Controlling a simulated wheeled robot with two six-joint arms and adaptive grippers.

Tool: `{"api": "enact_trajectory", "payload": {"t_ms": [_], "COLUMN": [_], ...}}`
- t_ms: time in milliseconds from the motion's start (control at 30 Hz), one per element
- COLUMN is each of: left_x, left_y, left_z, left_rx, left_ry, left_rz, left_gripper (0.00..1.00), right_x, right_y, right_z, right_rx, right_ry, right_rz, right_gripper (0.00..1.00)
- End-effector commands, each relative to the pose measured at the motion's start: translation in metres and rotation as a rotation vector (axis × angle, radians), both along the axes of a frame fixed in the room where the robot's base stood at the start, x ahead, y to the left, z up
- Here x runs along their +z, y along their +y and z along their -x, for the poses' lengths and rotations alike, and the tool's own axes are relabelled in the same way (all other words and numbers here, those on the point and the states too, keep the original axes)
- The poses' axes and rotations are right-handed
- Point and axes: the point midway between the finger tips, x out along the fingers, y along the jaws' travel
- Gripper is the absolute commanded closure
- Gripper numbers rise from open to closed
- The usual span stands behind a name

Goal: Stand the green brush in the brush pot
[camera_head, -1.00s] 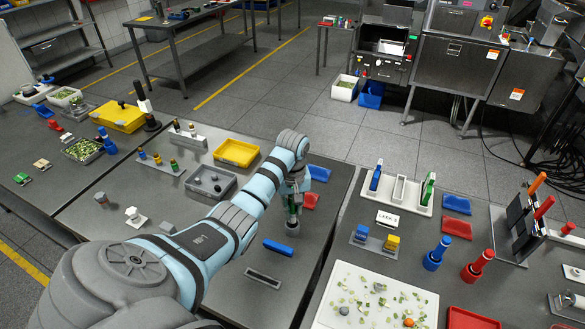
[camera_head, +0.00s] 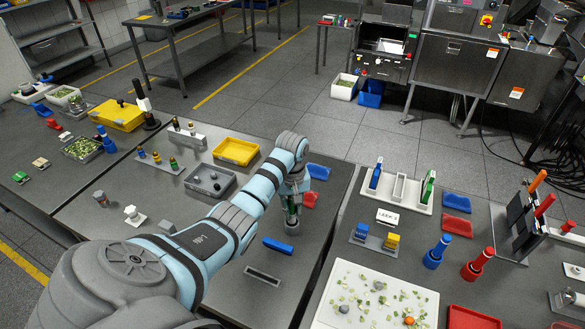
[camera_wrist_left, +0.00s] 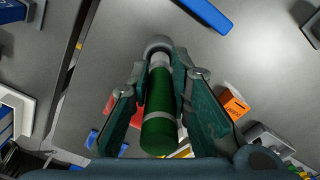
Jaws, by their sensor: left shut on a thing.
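The green brush (camera_wrist_left: 160,105) is held by its green handle between the fingers of my left gripper (camera_wrist_left: 160,88), which is shut on it. In the head view my left gripper (camera_head: 294,188) points down over the brush pot (camera_head: 292,227), a small grey cup on the table. The brush (camera_head: 291,212) stands roughly upright there, its lower end at the pot's mouth. In the left wrist view its pale lower part meets the pot's grey rim (camera_wrist_left: 157,44). How deep it sits inside is hidden. My right gripper is in neither view.
A blue bar (camera_head: 278,246) lies close in front of the pot, with a slotted dark block (camera_head: 263,277) nearer. Red (camera_head: 309,199) and blue (camera_head: 319,172) trays lie behind. A grey tray (camera_head: 228,187) and yellow tray (camera_head: 236,151) stand to the left.

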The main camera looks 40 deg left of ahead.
Motion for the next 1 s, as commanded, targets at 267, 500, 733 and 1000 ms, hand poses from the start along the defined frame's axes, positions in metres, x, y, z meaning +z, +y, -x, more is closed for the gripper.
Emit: {"api": "enact_trajectory", "payload": {"t_ms": [267, 500, 733, 1000], "left_x": [-0.008, -0.014, -0.020, -0.027], "left_y": [0.000, 0.000, 0.000, 0.000], "left_z": [0.000, 0.000, 0.000, 0.000], "left_rx": [0.000, 0.000, 0.000, 0.000], "left_ry": [0.001, 0.001, 0.001, 0.001], "left_rz": [0.000, 0.000, -0.001, 0.000], "left_gripper": [1.00, 1.00, 1.00, 1.00], "right_x": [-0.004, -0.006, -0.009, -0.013], "right_y": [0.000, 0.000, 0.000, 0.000], "right_z": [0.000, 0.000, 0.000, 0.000], "right_rx": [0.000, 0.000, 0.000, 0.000], "right_ry": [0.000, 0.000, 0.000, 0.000], "right_rz": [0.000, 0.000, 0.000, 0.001], "right_gripper": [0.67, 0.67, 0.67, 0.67]}}
